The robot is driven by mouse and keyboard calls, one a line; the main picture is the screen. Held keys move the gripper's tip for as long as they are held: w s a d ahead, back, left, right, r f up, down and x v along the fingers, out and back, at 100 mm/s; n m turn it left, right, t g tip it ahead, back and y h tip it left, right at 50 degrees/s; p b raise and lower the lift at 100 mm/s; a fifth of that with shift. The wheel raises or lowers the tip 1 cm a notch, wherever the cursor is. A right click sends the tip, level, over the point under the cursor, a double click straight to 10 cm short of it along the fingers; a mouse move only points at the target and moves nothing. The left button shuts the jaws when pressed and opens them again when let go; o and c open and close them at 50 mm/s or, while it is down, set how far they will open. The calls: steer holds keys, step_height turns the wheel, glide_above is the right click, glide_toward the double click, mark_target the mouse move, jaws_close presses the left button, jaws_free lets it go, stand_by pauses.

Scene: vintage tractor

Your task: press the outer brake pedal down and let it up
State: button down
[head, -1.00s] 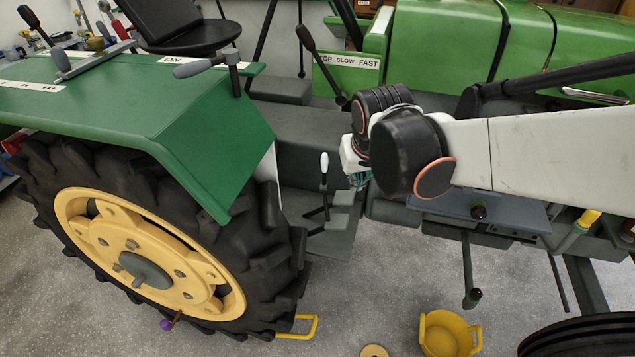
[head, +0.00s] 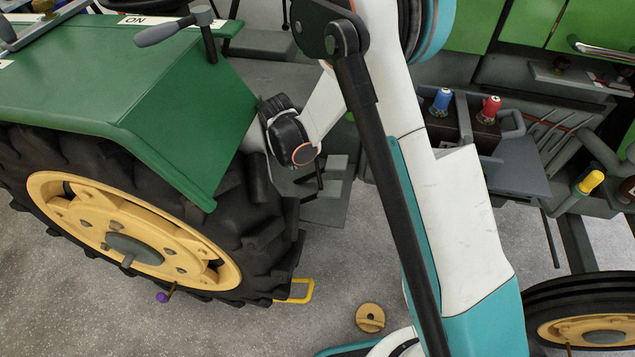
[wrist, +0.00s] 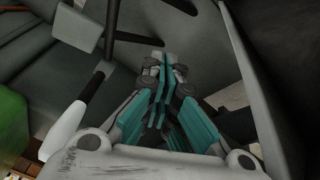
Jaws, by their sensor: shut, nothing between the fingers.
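Two grey pedal-like pads stand above the tractor's footplate (head: 325,212) in the head view, an upper one (head: 337,162) and a lower one (head: 331,188). I cannot tell for sure which is the outer brake pedal. In the wrist view a grey pad (wrist: 80,28) on a dark arm is at the upper left, apart from the fingers. My gripper (wrist: 166,62) is shut and empty, its teal fingers together, pointing in among dark pedal arms. I cannot tell whether the tips touch anything. In the head view my wrist hides the gripper, beside the fender.
A lever with a white handle (wrist: 64,130) is close left of my gripper. The green fender (head: 150,120) and big rear tyre (head: 250,235) stand left of my arm. A yellow step (head: 297,291) and yellow disc (head: 370,318) are lower down.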

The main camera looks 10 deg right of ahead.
steer(key=shift+w+a+f, duration=0.1)
steer(key=shift+a+f, duration=0.05)
steer(key=shift+f, duration=0.15)
steer(key=shift+s+d+f+b, duration=0.4)
steer(key=shift+d+f, duration=0.5)
steer(key=shift+f, duration=0.15)
steer(key=shift+s+d+f+b, duration=0.35)
steer(key=shift+d+f+b, duration=0.1)
steer(key=shift+d+f, duration=0.6)
steer(key=shift+s+d+f+b, duration=0.4)
steer(key=shift+d+f, duration=0.4)
steer(key=shift+f, duration=0.3)
steer(key=shift+f, duration=0.1)
steer(key=shift+s+d+f, duration=0.1)
steer(key=shift+d+f, duration=0.1)
steer(key=shift+d, duration=0.1)
